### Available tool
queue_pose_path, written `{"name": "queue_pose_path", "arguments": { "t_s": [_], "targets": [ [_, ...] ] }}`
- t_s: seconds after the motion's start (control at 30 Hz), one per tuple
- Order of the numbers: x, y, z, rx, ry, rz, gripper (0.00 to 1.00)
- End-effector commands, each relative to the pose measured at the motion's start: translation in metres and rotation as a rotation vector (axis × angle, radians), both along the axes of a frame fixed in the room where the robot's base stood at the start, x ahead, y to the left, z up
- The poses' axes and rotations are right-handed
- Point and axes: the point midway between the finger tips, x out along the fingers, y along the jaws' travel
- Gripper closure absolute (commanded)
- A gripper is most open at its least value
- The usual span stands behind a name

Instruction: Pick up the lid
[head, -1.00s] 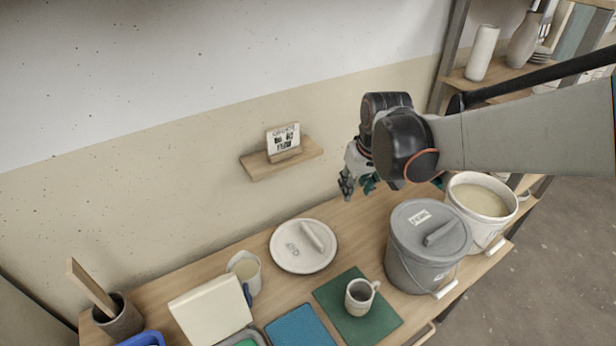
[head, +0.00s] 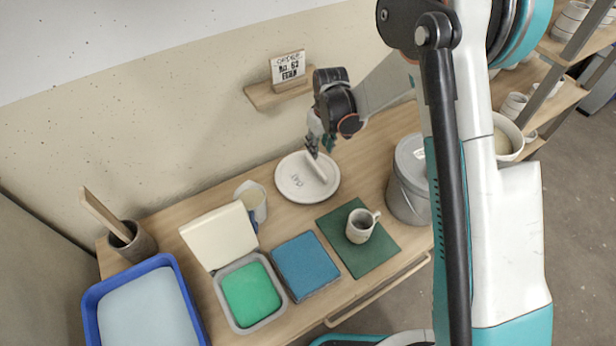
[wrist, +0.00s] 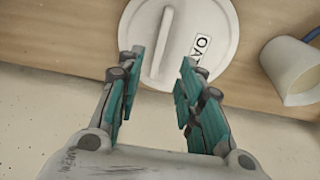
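A round white lid (head: 297,189) with a raised bar handle and a label reading OAT lies flat on the wooden table near the wall. In the wrist view the lid (wrist: 215,28) is at the top, with its bar handle (wrist: 158,45) just ahead of my left-hand finger. My gripper (head: 322,150) is over the far edge of the lid, close to the handle. In the wrist view my gripper (wrist: 157,88) is open, with a wide empty gap between its teal-padded fingers. I cannot tell whether a finger touches the lid.
A grey lidded bucket (head: 405,190) stands right of the lid, partly behind my arm; an open whitish bucket (head: 505,142) is beyond. A mug (head: 361,226) stands on a green mat (head: 380,255). The wall shelf (head: 275,92) is behind.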

Motion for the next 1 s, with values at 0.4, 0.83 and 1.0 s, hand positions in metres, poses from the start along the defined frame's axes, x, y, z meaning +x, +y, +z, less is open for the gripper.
{"name": "queue_pose_path", "arguments": {
  "t_s": [0.4,0.83,1.0],
  "targets": [
    [0.006,0.004,-0.058,0.001,-0.001,0.000,0.66],
    [0.012,0.009,-0.104,0.000,-0.001,-0.001,0.66],
    [0.013,0.010,-0.110,0.000,-0.001,-0.001,0.66]
  ]
}}
